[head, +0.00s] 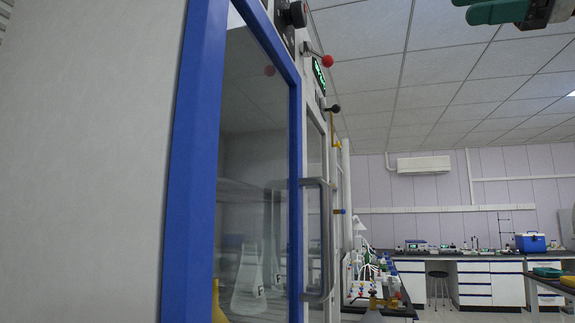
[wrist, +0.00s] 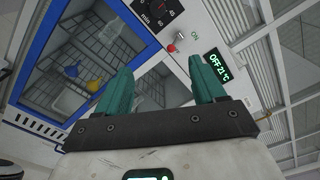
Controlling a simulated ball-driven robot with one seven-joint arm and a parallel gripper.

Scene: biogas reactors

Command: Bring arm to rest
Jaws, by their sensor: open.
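My gripper (wrist: 162,66) shows in the wrist view with its two green fingers apart and nothing between them. It also shows at the top right edge of the head view (head: 464,11), raised near ceiling height in the picture and partly cut off. In the wrist view the fingers point toward the front of a cabinet with a blue-framed glass door (wrist: 112,20). The same cabinet fills the left of the head view (head: 190,150), and its door looks shut. I cannot tell how far the fingertips are from the cabinet.
The door has a metal handle (head: 329,240). Behind the glass stand flasks (head: 250,280) and a yellow item (head: 217,300). A red knob (head: 327,61) and green display (wrist: 218,66) sit on the cabinet front. Lab benches (head: 490,282) and a stool (head: 438,283) stand farther back.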

